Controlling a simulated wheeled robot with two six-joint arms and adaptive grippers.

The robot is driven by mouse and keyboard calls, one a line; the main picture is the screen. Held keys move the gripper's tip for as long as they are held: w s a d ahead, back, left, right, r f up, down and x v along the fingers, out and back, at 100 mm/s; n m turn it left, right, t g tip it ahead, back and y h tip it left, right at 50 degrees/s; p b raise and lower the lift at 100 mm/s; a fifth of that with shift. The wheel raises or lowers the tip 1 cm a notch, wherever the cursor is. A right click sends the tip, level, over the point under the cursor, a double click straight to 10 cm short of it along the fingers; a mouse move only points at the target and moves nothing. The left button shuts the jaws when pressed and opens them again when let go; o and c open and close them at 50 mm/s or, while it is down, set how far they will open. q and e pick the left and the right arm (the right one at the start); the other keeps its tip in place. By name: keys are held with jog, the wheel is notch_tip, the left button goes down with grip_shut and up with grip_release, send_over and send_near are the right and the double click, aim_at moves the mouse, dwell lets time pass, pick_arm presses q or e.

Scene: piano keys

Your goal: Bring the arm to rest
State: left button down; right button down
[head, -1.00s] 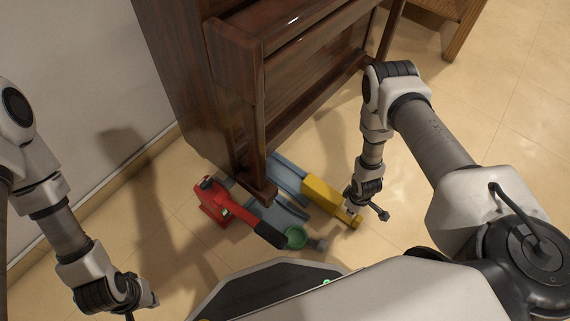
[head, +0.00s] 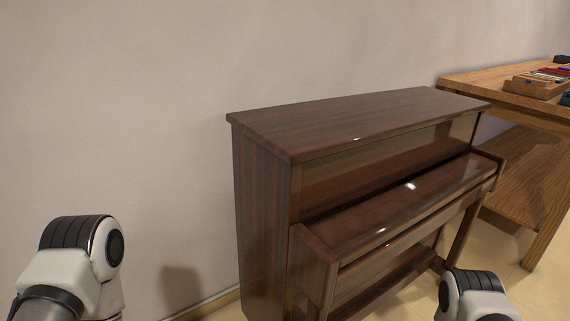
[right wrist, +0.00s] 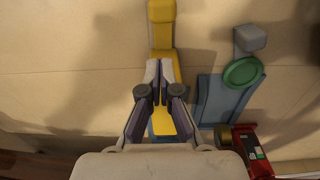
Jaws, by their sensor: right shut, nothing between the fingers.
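My right gripper (right wrist: 160,85) shows in the right wrist view with its fingers together and nothing between them. It points down over a yellow tool (right wrist: 162,35) on the floor; I cannot tell the gap between them. In the head view only an upper part of my right arm (head: 474,294) shows at the bottom edge, and part of my left arm (head: 80,262) at the lower left. My left gripper is out of view. A dark brown upright piano (head: 265,215) stands in the middle against the wall.
Beside the yellow tool lie a blue-grey part (right wrist: 222,98), a green disc (right wrist: 242,72) with a grey block (right wrist: 250,38), and a red tool (right wrist: 252,150). A wooden workbench (head: 500,98) carrying several items stands right of the piano. Tiled floor (right wrist: 75,45) is open to the left.

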jog(key=shift+t, duration=0.3)
jog(key=w+a+r, duration=0.1)
jog(key=w+r, duration=0.1)
jog(key=w+a+r, duration=0.2)
jog(key=shift+a, duration=0.15)
jog(key=s+a+r+m+g, duration=0.1)
jog(key=s+a+r+m, duration=0.2)
jog(key=s+r, duration=0.45)
jog(key=s+a+r+m, duration=0.3)
jog(key=s+a+r, duration=0.1)
jog(key=s+r, duration=0.4)
notch_tip(320, 180, up, 31)
jog(key=p, duration=3.2)
jog(key=shift+w+d+r+m, duration=0.15)
jog(key=shift+w+r+m, duration=0.05)
jog(key=shift+w+m, duration=0.15)
